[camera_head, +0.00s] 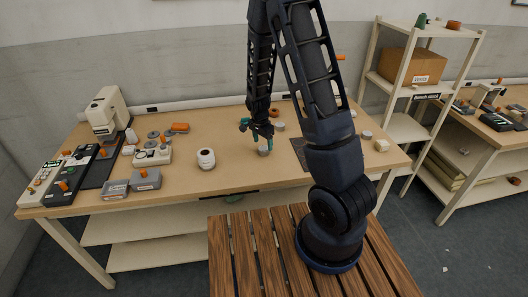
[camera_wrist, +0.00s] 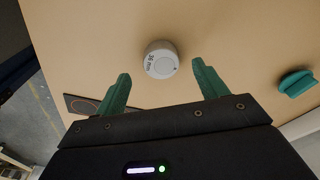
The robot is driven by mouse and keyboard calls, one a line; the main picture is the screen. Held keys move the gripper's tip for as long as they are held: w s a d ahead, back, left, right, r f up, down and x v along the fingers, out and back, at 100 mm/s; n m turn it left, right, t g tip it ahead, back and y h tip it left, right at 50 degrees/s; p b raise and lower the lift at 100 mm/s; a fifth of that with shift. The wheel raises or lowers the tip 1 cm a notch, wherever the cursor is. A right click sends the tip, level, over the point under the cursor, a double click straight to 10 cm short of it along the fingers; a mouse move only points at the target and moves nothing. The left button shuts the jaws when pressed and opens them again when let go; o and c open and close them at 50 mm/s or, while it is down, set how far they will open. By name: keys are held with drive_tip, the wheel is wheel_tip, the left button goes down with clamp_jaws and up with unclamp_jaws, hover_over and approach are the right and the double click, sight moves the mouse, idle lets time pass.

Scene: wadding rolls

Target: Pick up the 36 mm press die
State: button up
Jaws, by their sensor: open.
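The 36 mm press die (camera_wrist: 161,60) is a short pale grey cylinder with "36 mm" printed on its side. In the wrist view it stands on the tan bench, ahead of and between the two green fingers of my gripper (camera_wrist: 161,71). The fingers are apart, with a gap on each side of the die, and do not appear to touch it. In the head view my gripper (camera_head: 256,134) is low over the middle of the bench. A small grey cylinder (camera_head: 263,151), apparently this die, shows just below the fingers.
A teal object (camera_wrist: 296,82) lies right of the fingers in the wrist view. Another grey cylinder (camera_head: 279,126) and a white roll (camera_head: 206,158) stand on the bench (camera_head: 225,178). A dark mat (camera_head: 299,151) lies right of the gripper. Machines and grey bins (camera_head: 146,179) occupy the left.

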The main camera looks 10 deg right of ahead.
sight(264, 148)
drive_tip(key=shift+w+d+f, duration=0.15)
drive_tip(key=shift+f, duration=0.8)
drive_tip(key=shift+w+d+f, duration=0.1)
drive_tip(key=shift+f, duration=0.85)
drive_tip(key=c, duration=1.3)
